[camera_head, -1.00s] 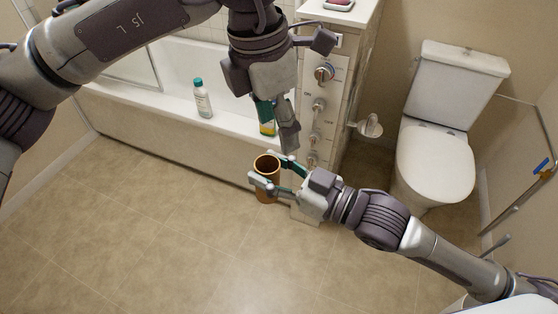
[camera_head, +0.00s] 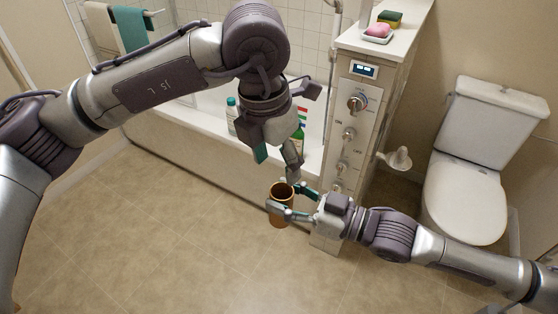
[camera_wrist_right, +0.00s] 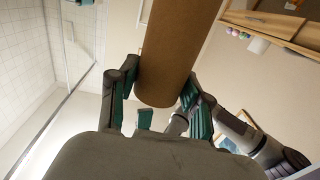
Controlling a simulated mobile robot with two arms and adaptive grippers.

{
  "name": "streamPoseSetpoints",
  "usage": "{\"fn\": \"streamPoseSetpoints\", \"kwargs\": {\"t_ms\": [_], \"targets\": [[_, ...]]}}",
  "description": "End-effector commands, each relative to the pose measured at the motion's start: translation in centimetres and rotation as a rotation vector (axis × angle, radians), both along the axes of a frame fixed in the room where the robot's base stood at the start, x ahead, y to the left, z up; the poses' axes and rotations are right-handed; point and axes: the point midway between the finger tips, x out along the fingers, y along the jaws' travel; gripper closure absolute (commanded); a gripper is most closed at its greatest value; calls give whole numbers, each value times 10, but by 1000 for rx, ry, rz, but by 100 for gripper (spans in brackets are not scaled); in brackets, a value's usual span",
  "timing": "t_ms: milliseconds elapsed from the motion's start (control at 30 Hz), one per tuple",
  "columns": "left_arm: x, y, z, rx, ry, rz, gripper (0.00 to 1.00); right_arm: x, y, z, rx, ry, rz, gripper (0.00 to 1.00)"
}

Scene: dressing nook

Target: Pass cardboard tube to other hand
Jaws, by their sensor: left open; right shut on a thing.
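The brown cardboard tube (camera_head: 281,203) is upright, its open end up, held above the floor. My right gripper (camera_head: 284,202) is shut on it, one finger on each side. In the right wrist view the tube (camera_wrist_right: 172,45) stands out between the fingers (camera_wrist_right: 158,92). My left gripper (camera_head: 278,164) is open and empty, pointing down just above the tube's open end in the head view. One left finger overlaps the area by the right gripper's far finger; I cannot tell whether they touch.
A pillar with knobs (camera_head: 350,130) carries a pink soap (camera_head: 378,30) and a sponge (camera_head: 390,18). A toilet (camera_head: 465,195) stands right. The floor (camera_head: 150,230) at front left is clear.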

Motion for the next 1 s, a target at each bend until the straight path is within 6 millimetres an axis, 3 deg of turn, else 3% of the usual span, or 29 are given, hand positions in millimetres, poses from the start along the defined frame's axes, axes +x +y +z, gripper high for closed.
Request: {"fn": "streamPoseSetpoints", "kwargs": {"t_ms": [600,1000], "targets": [[10,-11,-100,0,1,-1,36,0,0,0,0,0,0,68],[12,-13,-114,0,-1,-2,36,0,0,0,0,0,0,68]]}}
